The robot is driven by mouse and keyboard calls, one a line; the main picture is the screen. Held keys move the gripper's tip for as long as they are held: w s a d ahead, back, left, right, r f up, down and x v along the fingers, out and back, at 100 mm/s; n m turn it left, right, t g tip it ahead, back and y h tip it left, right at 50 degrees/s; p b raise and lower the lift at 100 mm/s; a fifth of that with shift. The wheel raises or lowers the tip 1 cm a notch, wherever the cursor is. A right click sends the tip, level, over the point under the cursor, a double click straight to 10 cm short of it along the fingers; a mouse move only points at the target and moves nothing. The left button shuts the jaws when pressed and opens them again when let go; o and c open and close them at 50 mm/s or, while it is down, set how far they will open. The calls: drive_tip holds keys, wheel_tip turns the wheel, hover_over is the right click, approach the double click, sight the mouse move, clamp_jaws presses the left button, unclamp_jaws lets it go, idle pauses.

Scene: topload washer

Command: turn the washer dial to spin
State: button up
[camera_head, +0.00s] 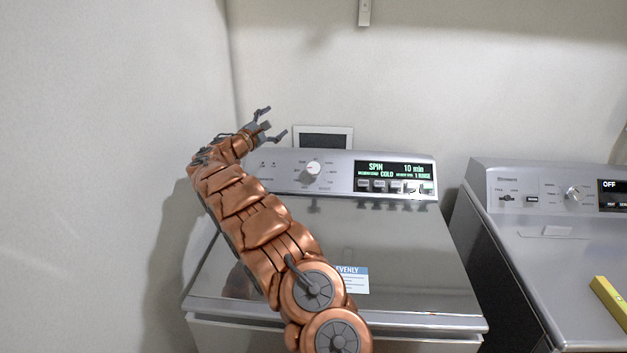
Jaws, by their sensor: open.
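The washer (400,240) stands in the middle with its lid shut. Its round silver dial (313,170) sits on the back control panel. The panel's display (390,171) reads SPIN, COLD and 10 min. My gripper (272,123) is open and empty, raised above and to the left of the dial, with its fingers pointing up and right. It looks apart from the dial. My copper-coloured arm covers the left part of the washer lid and part of the panel's left end.
A dryer-like machine (560,250) stands at the right, its display (612,186) reading OFF. A yellow object (609,300) lies on it. A wall (110,150) is close on the left. A framed panel (323,137) is behind the washer. The space above the washer's right side is free.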

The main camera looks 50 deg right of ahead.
drive_tip(key=w+a+r+n+t+b, duration=0.2)
drive_tip(key=a+n+t+b, duration=0.15)
drive_tip(key=n+t, duration=0.2)
drive_tip(key=n+t+y+b, duration=0.2)
drive_tip(key=n+y+b, duration=0.3)
drive_tip(key=n+b, duration=0.6)
approach(313, 172)
drive_tip(key=shift+m, duration=0.75)
drive_tip(key=b+x, duration=0.1)
drive_tip(key=x, duration=0.3)
drive_tip(key=shift+w, duration=0.35)
drive_tip(key=shift+s+f, duration=0.1)
drive_tip(key=shift+s, duration=0.15)
drive_tip(key=shift+p+x, duration=0.55)
drive_tip(key=shift+x, duration=2.25)
drive_tip(key=shift+w+d, duration=0.3)
drive_tip(key=shift+d, duration=0.1)
drive_tip(key=shift+w+d+p, duration=0.25)
drive_tip(key=shift+d+p, duration=0.1)
drive_tip(key=shift+d, duration=0.15)
